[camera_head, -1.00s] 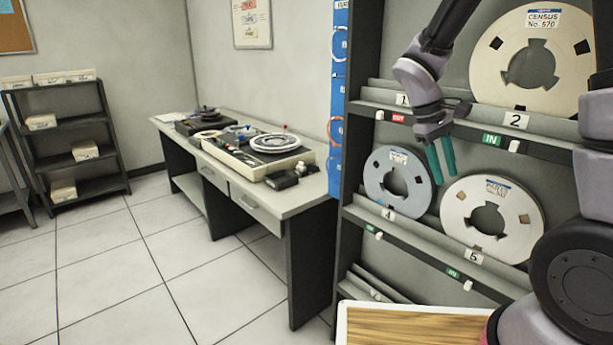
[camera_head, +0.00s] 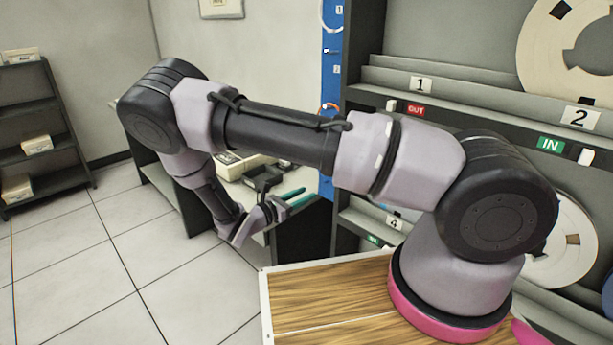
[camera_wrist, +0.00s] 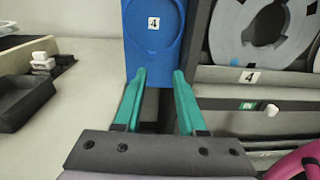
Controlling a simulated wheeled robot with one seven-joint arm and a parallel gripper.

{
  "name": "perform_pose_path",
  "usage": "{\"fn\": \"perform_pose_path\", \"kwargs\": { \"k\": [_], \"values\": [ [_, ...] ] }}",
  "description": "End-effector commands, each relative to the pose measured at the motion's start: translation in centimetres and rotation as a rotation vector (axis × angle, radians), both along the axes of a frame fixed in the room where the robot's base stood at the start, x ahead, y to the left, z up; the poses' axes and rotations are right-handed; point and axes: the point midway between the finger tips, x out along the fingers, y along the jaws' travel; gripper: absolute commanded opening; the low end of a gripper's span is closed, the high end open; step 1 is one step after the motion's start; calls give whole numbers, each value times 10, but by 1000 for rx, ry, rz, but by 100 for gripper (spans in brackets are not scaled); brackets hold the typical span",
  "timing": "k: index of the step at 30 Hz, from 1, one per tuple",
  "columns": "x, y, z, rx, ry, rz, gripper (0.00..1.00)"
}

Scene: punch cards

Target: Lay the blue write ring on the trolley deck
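My gripper (camera_head: 298,196) is low in front of the desk's end, beside the blue panel (camera_head: 329,110). In the wrist view my gripper (camera_wrist: 160,73) is open, with a gap between its teal fingers and nothing held. The blue panel (camera_wrist: 135,58) stands straight ahead of the fingertips. Below its label 4 is a faint round blue outline; I cannot tell whether this is the blue write ring or a mark on the panel. A wood-grain deck with a white rim (camera_head: 320,290), apparently the trolley deck, lies under my arm's pink base. Its visible part is bare.
A rack with numbered shelves (camera_head: 450,88) and large tape reels (camera_head: 567,240) stands at the right. The desk (camera_wrist: 70,130) is left of my gripper and carries a black tray (camera_wrist: 22,100) and small white blocks (camera_wrist: 42,62). Open floor (camera_head: 80,260) lies at the left.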

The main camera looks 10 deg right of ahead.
Motion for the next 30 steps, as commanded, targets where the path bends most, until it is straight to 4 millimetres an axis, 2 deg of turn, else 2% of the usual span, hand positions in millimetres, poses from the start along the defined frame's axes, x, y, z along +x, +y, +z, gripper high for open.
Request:
{"fn": "perform_pose_path", "kwargs": {
  "k": [8, 24, 30],
  "values": [
    [6, -5, -5, -35, 8, 30, 40],
    [40, -56, -6, -32, 8, 27, 40],
    [49, -69, -7, -32, 9, 29, 40]
  ]
}}
